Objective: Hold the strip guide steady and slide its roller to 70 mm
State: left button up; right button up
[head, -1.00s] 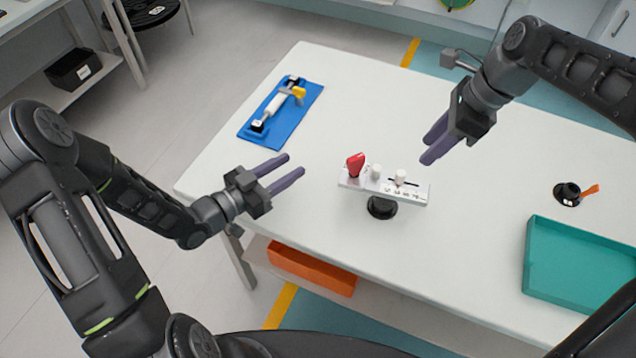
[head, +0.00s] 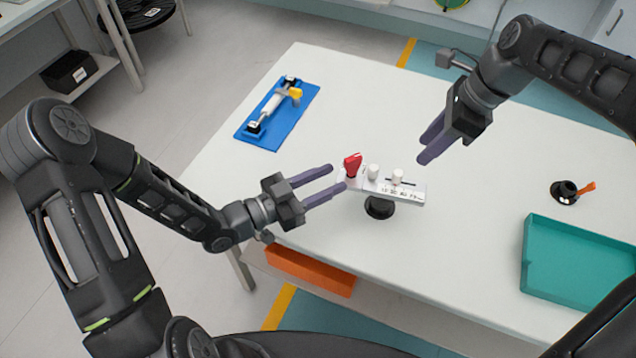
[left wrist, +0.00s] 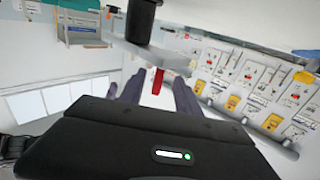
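The strip guide (head: 411,193) is a pale bar on a round black base (head: 379,208) near the table's front edge. A red lever (head: 352,164) stands at its left end, with a white knob (head: 373,172) beside it. The white roller (head: 398,176) sits at a dark slot above a printed scale; its reading is too small to tell. My left gripper (head: 338,177) is open, its fingertips close to the red lever. In the left wrist view the red lever (left wrist: 158,80) appears between the fingers. My right gripper (head: 426,150) is open and empty, above and right of the guide.
A blue mat (head: 262,137) with a white and yellow device lies at the table's far left. A teal tray (head: 535,285) and a small black holder (head: 564,193) with an orange piece are on the right. An orange bin (head: 310,270) is below the table edge.

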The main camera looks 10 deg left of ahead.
aim_at(347, 172)
pick_arm(q)
jog(key=shift+x, duration=2.75)
jog(key=shift+c, duration=0.3)
grip_shut()
